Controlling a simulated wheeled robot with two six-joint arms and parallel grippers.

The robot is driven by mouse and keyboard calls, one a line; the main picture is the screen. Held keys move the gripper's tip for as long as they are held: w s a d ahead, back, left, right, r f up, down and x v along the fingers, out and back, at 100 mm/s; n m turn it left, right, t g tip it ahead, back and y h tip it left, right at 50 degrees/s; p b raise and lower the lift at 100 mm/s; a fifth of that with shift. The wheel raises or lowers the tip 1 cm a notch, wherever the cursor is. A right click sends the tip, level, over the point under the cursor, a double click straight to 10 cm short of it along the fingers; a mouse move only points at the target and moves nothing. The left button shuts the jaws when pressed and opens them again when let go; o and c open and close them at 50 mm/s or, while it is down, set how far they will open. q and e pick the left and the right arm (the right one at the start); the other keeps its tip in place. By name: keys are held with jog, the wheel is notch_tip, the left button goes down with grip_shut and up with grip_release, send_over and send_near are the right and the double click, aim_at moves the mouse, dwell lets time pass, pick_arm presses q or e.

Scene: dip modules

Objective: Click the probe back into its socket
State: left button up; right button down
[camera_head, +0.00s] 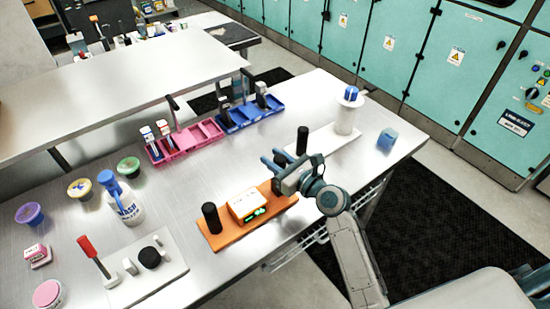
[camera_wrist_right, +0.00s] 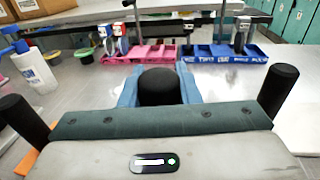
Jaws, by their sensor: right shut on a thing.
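The orange base (camera_head: 222,238) lies on the steel table. It carries an orange-and-white meter (camera_head: 247,206) with a lit green display. A black cylindrical probe (camera_head: 211,218) stands upright at its left end. My right gripper (camera_head: 274,162) is over the base's right end. It is shut on a black round-topped probe (camera_wrist_right: 158,85), seen between its blue fingers in the right wrist view. The held probe's lower end and any socket under it are hidden, so I cannot tell whether it is seated. My left gripper is not in view.
A pink tray (camera_head: 187,139) and a blue tray (camera_head: 250,113) lie behind. A white bottle (camera_head: 127,206) and a board with a red-handled lever (camera_head: 88,249) are at left. A blue cube (camera_head: 387,139) is at right.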

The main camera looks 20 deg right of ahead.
jog(key=shift+f+b, duration=0.7)
jog(key=shift+f, duration=0.55)
dwell(0.3)
jog(key=shift+c, duration=2.2)
grip_release()
jog(key=shift+r, duration=0.2)
notch_tip(320, 180, up, 9)
jog(key=p, duration=0.9)
jog(key=shift+f+p, duration=0.15)
jog(key=shift+p, duration=0.15)
